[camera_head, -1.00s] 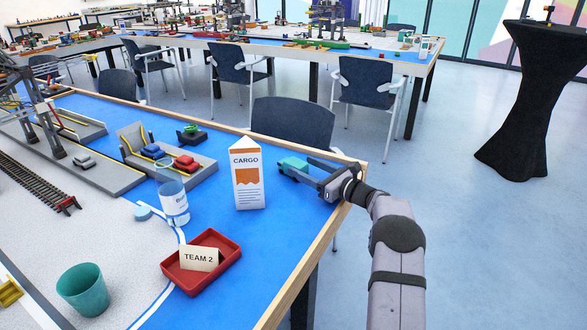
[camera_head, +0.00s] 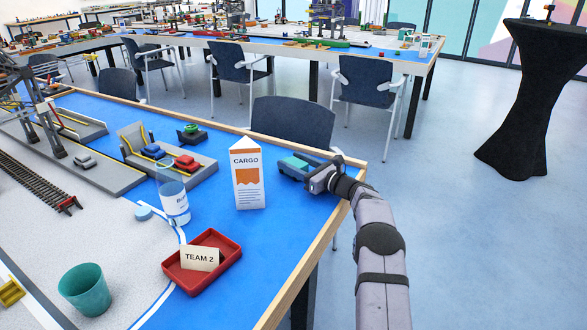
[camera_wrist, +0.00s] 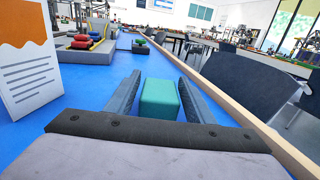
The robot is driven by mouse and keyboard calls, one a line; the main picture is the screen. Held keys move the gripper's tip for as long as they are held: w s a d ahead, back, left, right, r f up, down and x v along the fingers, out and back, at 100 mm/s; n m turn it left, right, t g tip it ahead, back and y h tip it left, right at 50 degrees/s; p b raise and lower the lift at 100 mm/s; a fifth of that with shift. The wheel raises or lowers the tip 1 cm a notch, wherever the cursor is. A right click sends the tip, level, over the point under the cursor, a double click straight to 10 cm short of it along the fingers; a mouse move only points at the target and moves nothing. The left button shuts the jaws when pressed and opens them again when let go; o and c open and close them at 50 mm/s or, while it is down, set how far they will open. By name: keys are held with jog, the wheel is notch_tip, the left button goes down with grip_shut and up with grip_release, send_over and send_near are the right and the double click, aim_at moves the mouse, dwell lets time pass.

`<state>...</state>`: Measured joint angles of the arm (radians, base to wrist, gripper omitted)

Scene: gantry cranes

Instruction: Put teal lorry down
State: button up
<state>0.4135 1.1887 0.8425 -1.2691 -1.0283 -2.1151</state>
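The teal lorry (camera_head: 294,163) is near the table's far right edge, right of the cargo carton. My gripper (camera_head: 298,170) reaches it from the right, with the near finger hiding its lower side. In the wrist view the lorry (camera_wrist: 160,101) stands between my two fingers (camera_wrist: 161,94), and narrow gaps show between it and them. The fingers look open around it. The lorry's underside and contact with the blue tabletop (camera_head: 290,215) are hidden.
The white cargo carton (camera_head: 248,178) stands close left of the lorry. The wooden table edge (camera_head: 345,188) and a chair (camera_head: 293,122) are close by.

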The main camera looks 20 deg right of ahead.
aim_at(294, 161)
jog(key=c, duration=0.9)
jog(key=shift+r, duration=0.1)
notch_tip(294, 161, up, 10)
